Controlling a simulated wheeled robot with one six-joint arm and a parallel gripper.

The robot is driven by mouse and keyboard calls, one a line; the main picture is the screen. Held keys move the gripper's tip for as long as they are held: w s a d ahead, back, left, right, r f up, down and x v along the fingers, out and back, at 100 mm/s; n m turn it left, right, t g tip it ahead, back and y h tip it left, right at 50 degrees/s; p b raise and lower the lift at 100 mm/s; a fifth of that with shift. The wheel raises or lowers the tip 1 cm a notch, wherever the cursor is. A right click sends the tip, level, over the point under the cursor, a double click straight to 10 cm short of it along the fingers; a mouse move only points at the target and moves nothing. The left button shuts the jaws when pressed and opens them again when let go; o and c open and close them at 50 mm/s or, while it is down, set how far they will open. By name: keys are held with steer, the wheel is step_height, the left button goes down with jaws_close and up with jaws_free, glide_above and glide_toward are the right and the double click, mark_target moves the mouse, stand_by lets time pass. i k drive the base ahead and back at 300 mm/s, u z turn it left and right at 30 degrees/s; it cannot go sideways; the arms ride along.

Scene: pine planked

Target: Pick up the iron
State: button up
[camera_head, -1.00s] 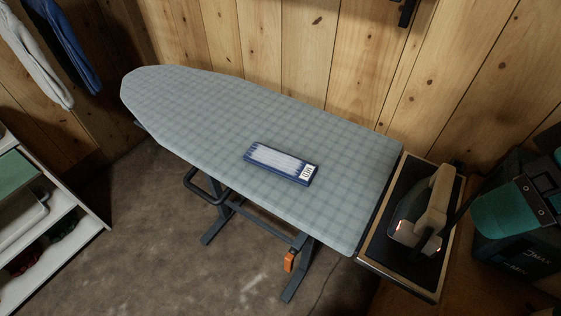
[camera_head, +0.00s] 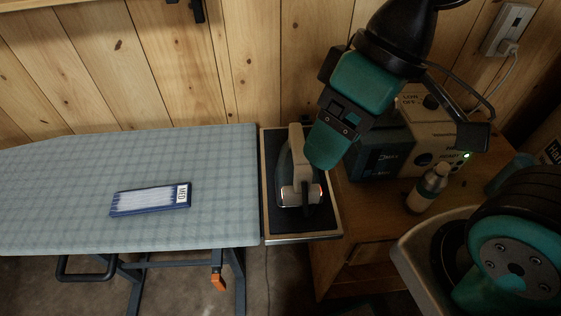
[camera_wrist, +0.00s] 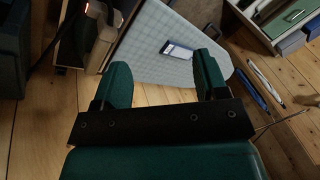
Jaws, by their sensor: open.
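The iron (camera_head: 288,172) has a pale handle and a small glowing red light. It sits on the dark, wood-edged rest (camera_head: 324,224) at the right end of the ironing board (camera_head: 225,215). My gripper (camera_head: 327,147) is green, open and empty. In the head view it overlaps the iron's right side, and I cannot tell whether they touch. The wrist view shows both fingers (camera_wrist: 162,80) spread apart with nothing between them. In that view the iron (camera_wrist: 96,38) is at the upper left, outside the left finger.
A blue-and-white packet (camera_head: 150,200) lies on the board. Right of the rest, a wooden cabinet (camera_head: 375,222) carries a dark-and-beige machine (camera_head: 385,150) and a bottle (camera_head: 428,188). The plank wall (camera_head: 245,70) is close behind. The board's middle is largely clear.

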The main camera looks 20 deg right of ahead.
mark_target(296, 154)
steer(key=z, duration=0.05)
steer(key=k, duration=0.5)
steer(key=z, duration=2.8)
steer(key=k, duration=1.6)
steer(key=u, duration=1.8)
steer(key=i, duration=1)
